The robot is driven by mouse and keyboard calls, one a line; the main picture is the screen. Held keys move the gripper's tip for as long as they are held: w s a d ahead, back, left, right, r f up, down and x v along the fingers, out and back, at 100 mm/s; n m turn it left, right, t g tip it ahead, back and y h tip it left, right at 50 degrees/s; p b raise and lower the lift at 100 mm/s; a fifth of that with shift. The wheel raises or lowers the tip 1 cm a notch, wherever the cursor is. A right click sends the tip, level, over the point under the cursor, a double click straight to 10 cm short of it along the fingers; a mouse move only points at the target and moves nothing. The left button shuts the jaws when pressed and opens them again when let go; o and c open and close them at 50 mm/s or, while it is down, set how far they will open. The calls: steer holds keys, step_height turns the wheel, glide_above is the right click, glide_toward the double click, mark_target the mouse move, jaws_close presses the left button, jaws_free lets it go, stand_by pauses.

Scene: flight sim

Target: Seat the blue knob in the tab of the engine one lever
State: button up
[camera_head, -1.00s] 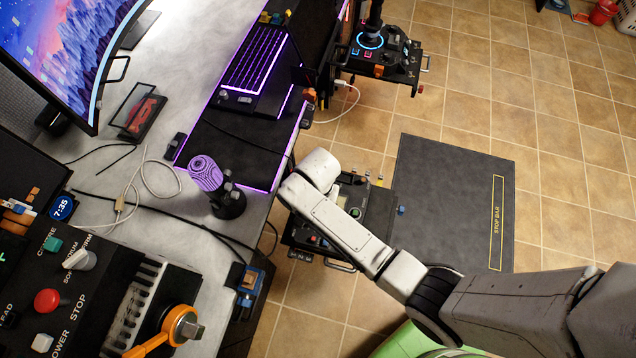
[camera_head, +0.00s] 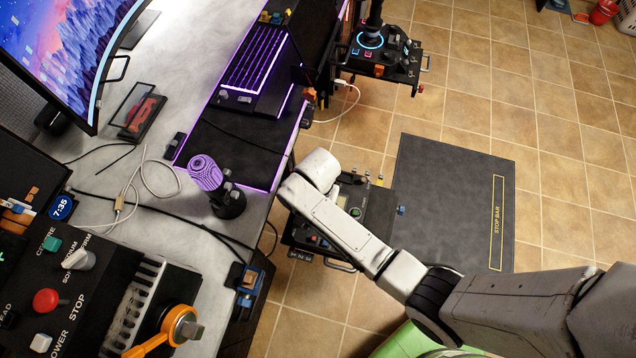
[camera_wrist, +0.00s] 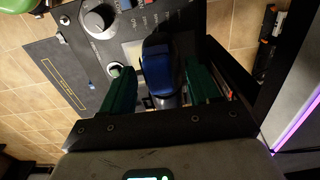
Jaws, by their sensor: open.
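The fingers are apart, one on each side of the knob; a gap shows on the left, and I cannot tell whether the right finger touches. A rounded grey part shows below the knob. The black control panel (camera_wrist: 119,46) lies behind it. I cannot make out the engine one lever or its tab. In the head view my arm covers part of the control box (camera_head: 376,213), and my gripper is hidden.
The panel carries a large grey dial (camera_wrist: 98,20) and a smaller round knob (camera_wrist: 115,69). The desk (camera_head: 150,208) with a purple-topped stick (camera_head: 207,175) is left of my arm. A joystick box (camera_head: 385,58) stands at its far end. A dark floor mat (camera_head: 445,205) lies right, clear.

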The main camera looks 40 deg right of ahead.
step_height(320, 180, up, 11)
stand_by(0.5)
steer(key=shift+f, duration=0.1)
stand_by(0.3)
